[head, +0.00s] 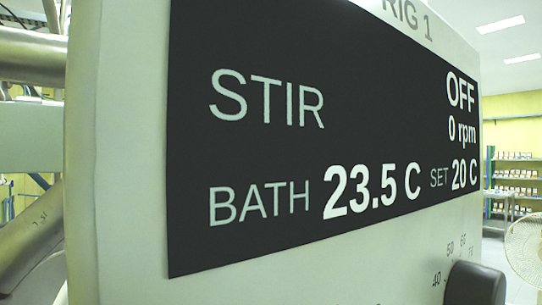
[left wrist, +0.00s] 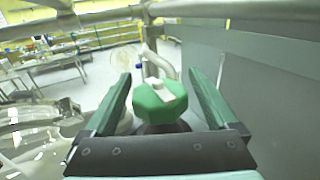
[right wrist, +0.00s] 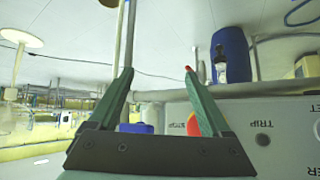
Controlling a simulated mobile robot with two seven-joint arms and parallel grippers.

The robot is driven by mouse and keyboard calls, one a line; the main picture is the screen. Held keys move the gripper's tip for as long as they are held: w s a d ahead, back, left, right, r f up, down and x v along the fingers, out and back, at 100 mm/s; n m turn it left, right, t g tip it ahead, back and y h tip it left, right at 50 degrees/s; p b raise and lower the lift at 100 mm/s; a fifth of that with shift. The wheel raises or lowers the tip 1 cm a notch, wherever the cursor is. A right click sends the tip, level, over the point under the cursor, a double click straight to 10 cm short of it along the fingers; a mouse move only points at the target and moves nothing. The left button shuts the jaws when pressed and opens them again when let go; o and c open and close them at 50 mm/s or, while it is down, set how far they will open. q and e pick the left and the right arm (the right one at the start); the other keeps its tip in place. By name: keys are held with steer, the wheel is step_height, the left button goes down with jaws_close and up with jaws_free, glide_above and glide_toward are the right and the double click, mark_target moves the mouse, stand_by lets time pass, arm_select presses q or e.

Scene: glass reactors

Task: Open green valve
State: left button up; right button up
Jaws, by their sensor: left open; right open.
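The green valve (left wrist: 160,102) shows in the left wrist view as a faceted green knob with a pale bar on its top. My left gripper (left wrist: 159,74) is open, with one finger on each side of the knob. I cannot tell whether the fingers touch it. My right gripper (right wrist: 158,72) is open, with nothing visible between its fingers. It is near a light grey panel with a red button (right wrist: 194,125), partly hidden by a finger. The head view shows neither gripper nor the valve.
The head view is filled by a rig panel with a dark display (head: 320,130) reading STIR OFF and BATH 23.5 C. A dark knob (head: 475,284) sits below it. Metal rails (left wrist: 230,10) and a grey wall (left wrist: 270,85) are close to my left gripper. A blue drum (right wrist: 230,45) stands beyond the panel.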

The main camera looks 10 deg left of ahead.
arm_select(q)
steer(key=shift+w+d, duration=0.15)
steer(key=shift+d, duration=0.15)
steer(key=c, duration=1.4)
